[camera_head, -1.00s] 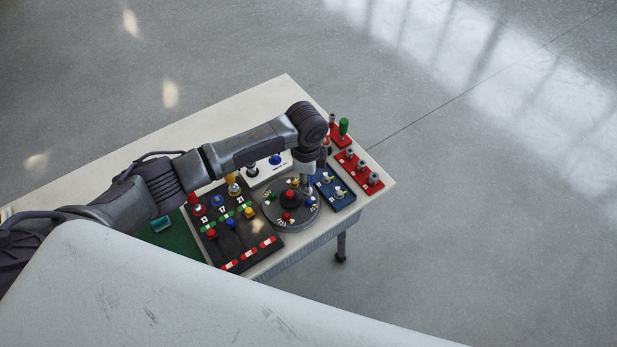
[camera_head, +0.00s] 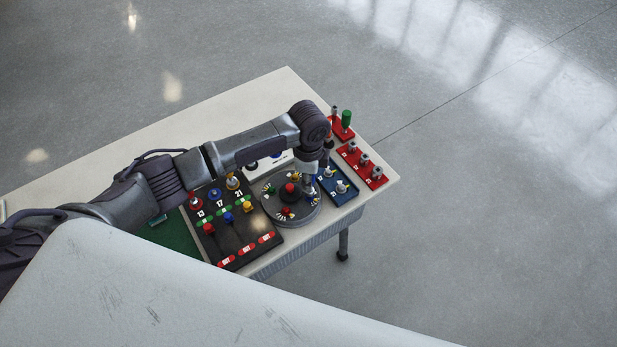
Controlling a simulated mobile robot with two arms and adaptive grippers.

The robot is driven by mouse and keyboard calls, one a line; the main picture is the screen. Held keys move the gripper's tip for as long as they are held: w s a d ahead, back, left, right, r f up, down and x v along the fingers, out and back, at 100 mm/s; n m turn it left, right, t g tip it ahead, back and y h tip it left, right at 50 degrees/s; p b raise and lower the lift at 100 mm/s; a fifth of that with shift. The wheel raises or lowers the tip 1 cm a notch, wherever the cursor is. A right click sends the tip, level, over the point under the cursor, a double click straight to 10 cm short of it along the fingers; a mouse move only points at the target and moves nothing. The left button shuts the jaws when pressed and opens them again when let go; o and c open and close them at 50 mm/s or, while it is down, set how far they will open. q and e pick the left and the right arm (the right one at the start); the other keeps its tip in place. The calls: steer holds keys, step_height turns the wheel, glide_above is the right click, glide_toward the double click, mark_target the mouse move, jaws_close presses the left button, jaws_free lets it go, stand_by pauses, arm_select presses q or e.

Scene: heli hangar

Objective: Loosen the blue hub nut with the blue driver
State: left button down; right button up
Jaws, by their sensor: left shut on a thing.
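My left gripper (camera_head: 309,182) points down over the right side of the round grey hub (camera_head: 268,212) on the table. It is shut on a slim tool that is mostly hidden by the wrist; I take it to be the blue driver. The hub has a red knob (camera_head: 290,188) in its middle and small coloured nuts around it. A bit of blue, likely the blue hub nut (camera_head: 313,201), shows right under the fingers. Whether the tool's tip touches it cannot be told. My right gripper is not in view.
A black panel (camera_head: 243,243) with coloured knobs and number labels lies left of the hub. A blue block (camera_head: 330,196) and a red block (camera_head: 349,154) with grey sockets lie right. A green-handled tool (camera_head: 346,119) stands behind.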

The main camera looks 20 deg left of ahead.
arm_select(q)
steer(key=shift+f+b, duration=0.5)
steer(key=shift+f, duration=0.55)
stand_by(0.8)
